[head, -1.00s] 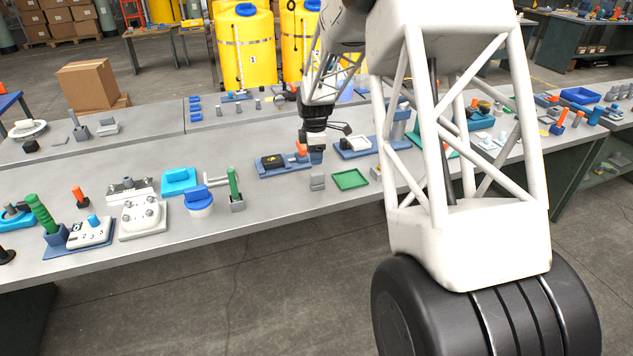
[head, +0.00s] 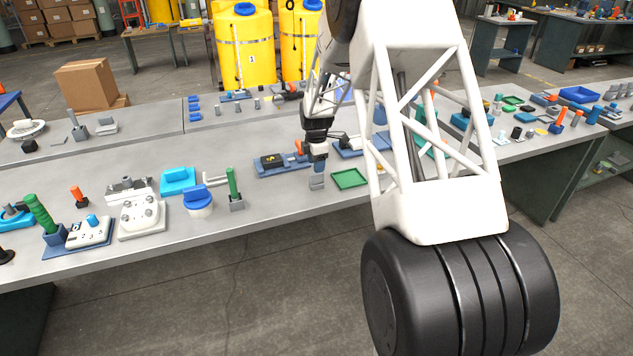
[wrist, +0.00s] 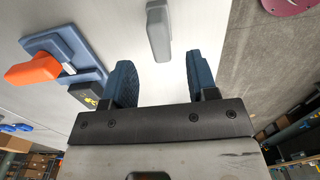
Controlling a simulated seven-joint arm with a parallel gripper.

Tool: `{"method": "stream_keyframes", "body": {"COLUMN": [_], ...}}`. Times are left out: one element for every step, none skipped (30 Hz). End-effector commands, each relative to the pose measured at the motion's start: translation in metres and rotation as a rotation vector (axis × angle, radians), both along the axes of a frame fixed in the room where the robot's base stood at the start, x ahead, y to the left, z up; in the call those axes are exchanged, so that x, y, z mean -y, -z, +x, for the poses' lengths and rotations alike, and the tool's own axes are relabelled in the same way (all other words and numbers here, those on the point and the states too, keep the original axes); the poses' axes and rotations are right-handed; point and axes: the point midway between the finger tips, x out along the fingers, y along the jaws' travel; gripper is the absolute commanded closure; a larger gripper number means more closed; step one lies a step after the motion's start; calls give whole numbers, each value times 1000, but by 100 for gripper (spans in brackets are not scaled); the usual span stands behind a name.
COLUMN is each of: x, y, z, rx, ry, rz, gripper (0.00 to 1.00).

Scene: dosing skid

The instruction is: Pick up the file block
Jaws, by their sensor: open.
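A small grey block (head: 317,182), which appears to be the file block, stands on the grey bench near its front edge. In the wrist view the grey block (wrist: 158,32) lies ahead of the fingertips, roughly in line with the gap between them. My gripper (head: 318,162) is just above the block in the head view, pointing down. In the wrist view my gripper (wrist: 160,70) is open, with two dark blue fingers apart and nothing between them. The fingers partly hide the block's top in the head view.
A blue base (head: 285,167) with an orange handle (wrist: 32,70) and a black piece stands left of the block. A green tray (head: 350,179) lies close on the right. A green-handled item (head: 233,184) stands further left. Bare bench lies between them.

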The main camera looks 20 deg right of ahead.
Motion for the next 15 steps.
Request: {"method": "stream_keyframes", "body": {"x": [0,0,0,0,0,0,0,0,0,0,0,0,0,0,0], "y": [5,7,10,12,14,16,16,16,16,16,16,16,16,16,16], "z": [0,0,0,0,0,0,0,0,0,0,0,0,0,0,0], "rx": [-2,-2,-1,-1,0,0,0,0,0,0,0,0,0,0,0], "ry": [0,0,0,0,0,0,0,0,0,0,0,0,0,0,0], "rz": [0,0,0,0,0,0,0,0,0,0,0,0,0,0,0], "gripper": [47,47,47,47,47,47,47,47,47,47,47,47,47,47,47]}}
